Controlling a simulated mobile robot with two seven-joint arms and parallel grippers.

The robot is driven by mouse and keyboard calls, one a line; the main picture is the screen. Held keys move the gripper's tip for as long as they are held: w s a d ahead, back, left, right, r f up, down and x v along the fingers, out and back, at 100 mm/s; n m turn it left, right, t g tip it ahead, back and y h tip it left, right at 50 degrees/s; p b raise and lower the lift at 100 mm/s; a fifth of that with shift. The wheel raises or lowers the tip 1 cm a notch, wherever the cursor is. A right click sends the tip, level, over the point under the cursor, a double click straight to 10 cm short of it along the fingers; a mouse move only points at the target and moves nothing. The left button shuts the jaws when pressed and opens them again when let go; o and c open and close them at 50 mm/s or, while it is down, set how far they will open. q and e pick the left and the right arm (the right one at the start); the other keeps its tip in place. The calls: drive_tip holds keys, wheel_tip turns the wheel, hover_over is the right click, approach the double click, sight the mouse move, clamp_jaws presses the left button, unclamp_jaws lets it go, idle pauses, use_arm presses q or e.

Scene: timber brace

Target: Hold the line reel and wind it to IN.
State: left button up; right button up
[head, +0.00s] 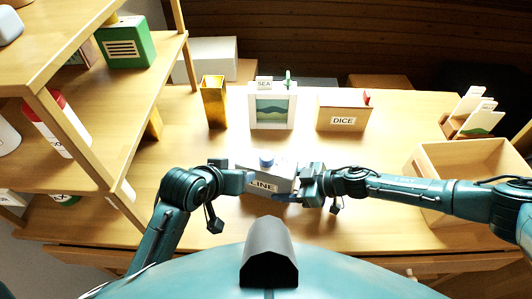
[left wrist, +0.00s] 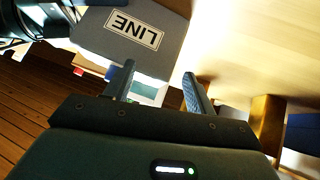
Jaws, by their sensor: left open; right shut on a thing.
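The line reel is a grey box (head: 280,172) with a white LINE label and a blue knob (head: 266,161) on top, in the middle of the table's front part. My right gripper (head: 299,186) is shut on the right side of the reel. My left gripper (head: 247,181) is open at the reel's left side. In the left wrist view the open fingers of the left gripper (left wrist: 160,84) show with nothing between them, and the reel's grey face (left wrist: 128,36) lies just beyond them. No IN mark can be read in either view.
A gold box (head: 213,101), a SEA picture frame (head: 272,107) and a DICE box (head: 342,112) stand behind the reel. An open wooden tray (head: 432,163) is at the right. A wooden shelf (head: 118,64) with several goods stands at the left. Bare table lies between.

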sight(266, 156)
use_arm(q)
drive_tip(key=d+r+m+g+y, duration=0.2)
drive_tip(key=d+r+m+g, duration=0.25)
drive_tip(key=r, duration=0.85)
drive_tip(key=shift+n+t, duration=0.25)
drive_tip(key=shift+n, duration=0.2)
drive_tip(key=x, duration=0.8)
drive_tip(key=d+x, duration=0.1)
drive_tip(key=x, duration=0.3)
drive_tip(key=shift+w+r, duration=0.2)
drive_tip(key=shift+w, duration=0.05)
drive_tip(key=shift+c, duration=0.3)
drive_tip(key=c, duration=0.9)
